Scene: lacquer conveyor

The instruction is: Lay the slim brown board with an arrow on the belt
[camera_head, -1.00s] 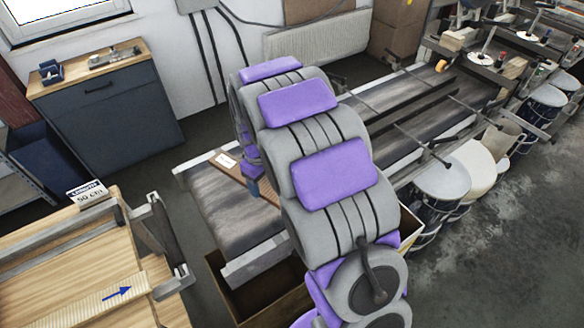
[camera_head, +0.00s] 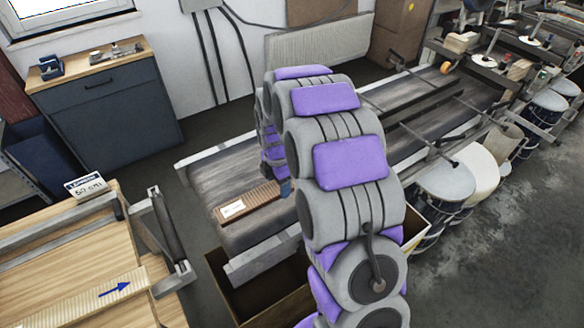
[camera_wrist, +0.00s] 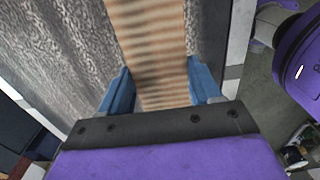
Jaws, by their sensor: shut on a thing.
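The slim brown board (camera_head: 256,201) is over the near end of the grey belt (camera_head: 225,175). It has a ribbed face and a white label at its left end; I cannot make out an arrow on it. In the wrist view the board (camera_wrist: 150,45) runs away from my gripper (camera_wrist: 160,90), whose blue fingers are shut on its sides. The belt surface (camera_wrist: 55,45) shows beside and behind it. The board looks close to the belt; whether it touches is unclear. In the head view my arm hides most of my gripper.
A wooden table (camera_head: 85,250) at the left holds another ribbed board (camera_head: 80,306) with a blue arrow and a small sign (camera_head: 86,186). An open box (camera_head: 268,295) stands below the belt's near end. Several drums (camera_head: 445,190) line the right side.

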